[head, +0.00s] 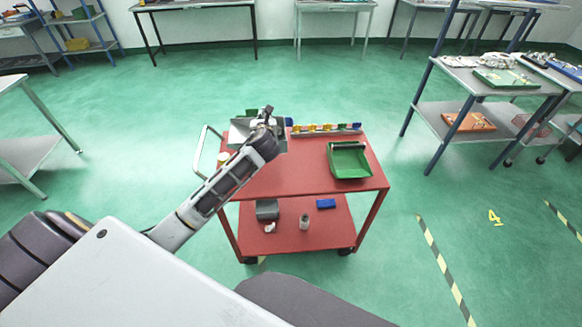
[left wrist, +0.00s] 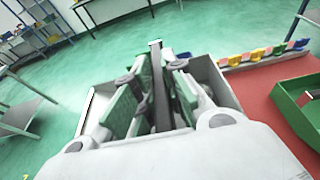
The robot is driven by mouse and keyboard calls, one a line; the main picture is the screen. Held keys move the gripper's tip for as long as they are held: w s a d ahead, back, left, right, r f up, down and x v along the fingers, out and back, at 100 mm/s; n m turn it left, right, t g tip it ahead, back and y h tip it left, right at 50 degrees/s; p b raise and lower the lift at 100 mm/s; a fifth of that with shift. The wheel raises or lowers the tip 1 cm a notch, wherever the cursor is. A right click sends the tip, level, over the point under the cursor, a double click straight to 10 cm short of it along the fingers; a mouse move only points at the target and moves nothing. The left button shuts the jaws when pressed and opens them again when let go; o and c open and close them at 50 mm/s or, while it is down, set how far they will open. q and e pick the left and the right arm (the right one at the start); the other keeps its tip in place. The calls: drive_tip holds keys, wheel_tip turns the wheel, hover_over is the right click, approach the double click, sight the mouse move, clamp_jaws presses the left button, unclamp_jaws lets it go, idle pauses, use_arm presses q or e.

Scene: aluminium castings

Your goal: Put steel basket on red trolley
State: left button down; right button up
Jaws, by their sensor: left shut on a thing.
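The red trolley (head: 290,180) stands in the middle of the head view, with a top deck and a lower shelf. The grey steel basket (head: 239,131) is over the back left part of its top deck, partly hidden by my left arm. My left gripper (head: 265,124) is shut on the basket. In the left wrist view, the basket's grey walls (left wrist: 230,92) show on both sides of the gripper (left wrist: 158,88), with an upright bar between the fingers and green pieces beside it. I cannot tell whether the basket touches the deck. My right gripper is not in view.
On the top deck are a green bin (head: 349,161) at right and a row of small coloured pieces (head: 326,128) along the back edge. The deck's middle and front are clear. A grey box (head: 267,209) and a blue block (head: 326,203) are on the lower shelf.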

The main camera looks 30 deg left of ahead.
use_arm(q)
wheel_tip(320, 180, down, 14)
idle(0.6)
drive_tip(key=shift+f+b, duration=0.45)
drive_tip(key=shift+f, duration=1.45)
drive_tip(key=c, duration=1.5)
unclamp_jaws()
drive_tip(key=shift+f, duration=0.15)
drive_tip(key=shift+v, duration=6.05)
